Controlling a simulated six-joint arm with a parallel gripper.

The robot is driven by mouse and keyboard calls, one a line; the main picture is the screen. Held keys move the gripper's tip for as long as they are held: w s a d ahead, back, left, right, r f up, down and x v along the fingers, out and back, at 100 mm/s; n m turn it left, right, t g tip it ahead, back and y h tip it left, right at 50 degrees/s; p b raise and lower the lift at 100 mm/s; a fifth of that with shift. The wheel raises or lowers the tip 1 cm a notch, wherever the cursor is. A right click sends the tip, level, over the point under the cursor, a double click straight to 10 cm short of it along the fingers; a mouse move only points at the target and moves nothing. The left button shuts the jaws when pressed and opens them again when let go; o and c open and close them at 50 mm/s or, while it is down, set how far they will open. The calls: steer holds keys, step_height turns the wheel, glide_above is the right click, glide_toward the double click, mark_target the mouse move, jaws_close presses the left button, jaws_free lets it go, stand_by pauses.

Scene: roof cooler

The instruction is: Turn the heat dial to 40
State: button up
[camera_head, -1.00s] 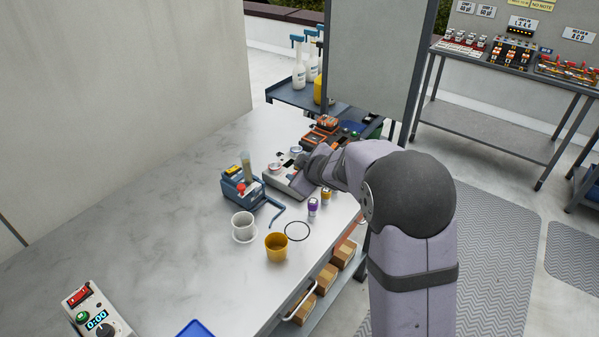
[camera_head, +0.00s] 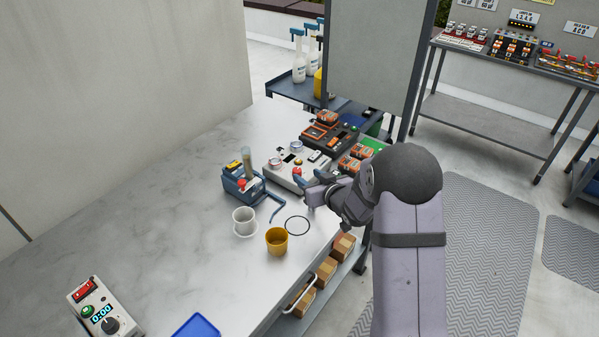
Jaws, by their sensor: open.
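A light grey control unit (camera_head: 285,172) with round knobs on top stands at the far right part of the white bench. A round pale knob (camera_head: 296,147) and a red knob (camera_head: 297,170) show on it. Their markings are too small to read, so I cannot tell which is the heat dial or its setting. My gripper (camera_head: 312,186) is open and empty at the unit's near right corner. I cannot tell if it touches the unit.
A blue device (camera_head: 242,184) with a bent handle, a white cup (camera_head: 243,219), a yellow cup (camera_head: 276,239) and a black ring (camera_head: 297,226) stand near the unit. Orange-topped modules (camera_head: 362,151) lie behind my gripper.

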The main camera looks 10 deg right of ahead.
mark_target(298, 171)
steer(key=shift+f+p+x, duration=0.1)
steer(key=shift+p+x, duration=0.45)
steer(key=shift+x, duration=1.35)
steer(key=shift+f+p+x, duration=0.15)
steer(key=shift+p+x, duration=0.4)
steer(key=shift+x, duration=1.3)
steer(key=c, duration=1)
